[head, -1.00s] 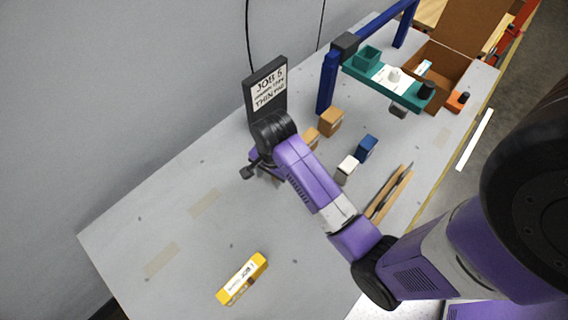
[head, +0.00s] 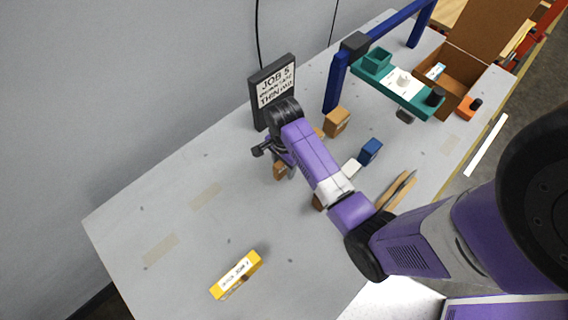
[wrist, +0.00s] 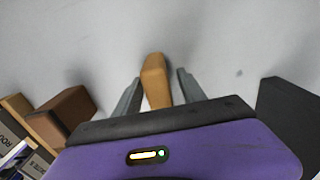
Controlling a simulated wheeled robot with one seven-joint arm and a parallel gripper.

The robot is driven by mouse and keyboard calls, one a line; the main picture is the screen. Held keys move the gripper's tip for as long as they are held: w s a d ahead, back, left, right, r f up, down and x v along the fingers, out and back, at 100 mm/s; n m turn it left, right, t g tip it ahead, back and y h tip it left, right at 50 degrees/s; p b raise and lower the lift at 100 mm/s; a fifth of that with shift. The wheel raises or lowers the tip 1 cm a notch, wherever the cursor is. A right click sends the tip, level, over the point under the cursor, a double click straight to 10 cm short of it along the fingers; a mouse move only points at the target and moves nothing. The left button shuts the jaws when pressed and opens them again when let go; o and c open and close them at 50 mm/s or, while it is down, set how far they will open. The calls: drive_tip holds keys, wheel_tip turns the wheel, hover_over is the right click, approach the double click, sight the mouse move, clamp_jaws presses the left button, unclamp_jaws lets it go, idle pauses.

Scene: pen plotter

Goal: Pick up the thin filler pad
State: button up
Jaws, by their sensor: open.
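A narrow tan-brown block (wrist: 155,80), which looks like the thin filler pad, stands between the two fingers of my gripper (wrist: 159,77) in the wrist view. The fingers are apart, with a gap visible on the right side of it; contact on the left is unclear. In the head view a small brown piece (head: 280,171) shows at my gripper (head: 287,169), low over the table in front of the black sign (head: 274,88). The sign reads JOB 5 and a thin pad. My wrist hides part of this area.
In the wrist view a wider brown block (wrist: 66,113) lies left, the dark sign base (wrist: 290,112) right. In the head view a tan block (head: 337,122), blue block (head: 371,150) and white block (head: 351,168) stand right of my arm. A yellow labelled box (head: 236,274) lies in front.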

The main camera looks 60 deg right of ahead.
drive_tip(key=shift+f, duration=0.45)
clamp_jaws()
drive_tip(key=shift+r, duration=0.15)
